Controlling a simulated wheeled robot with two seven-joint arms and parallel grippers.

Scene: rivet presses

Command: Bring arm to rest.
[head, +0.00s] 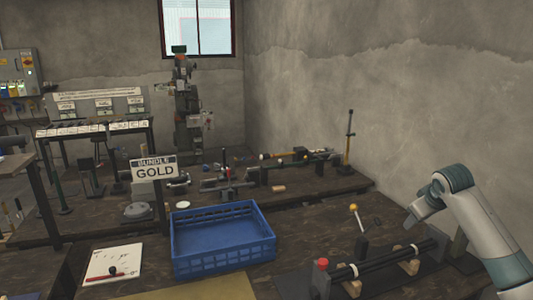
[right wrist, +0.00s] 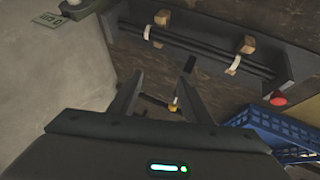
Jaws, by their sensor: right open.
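My right arm (head: 472,212) comes in from the right edge of the head view, bent, with its far part hanging beside the press fixture. The gripper itself cannot be made out there. In the right wrist view my right gripper (right wrist: 160,76) has its two dark fingers apart, with nothing held between them. The fixture shows beyond the fingertips, apart from them. My left arm and gripper are not in view.
Dark rods (head: 385,261) with white ties lie on wooden blocks in the fixture, near a red knob (head: 322,264) and a yellow-balled lever (head: 354,208). A blue crate (head: 223,264) stands left, beside a "BUNDLE GOLD" sign (head: 154,167). A concrete wall (head: 420,110) rises behind.

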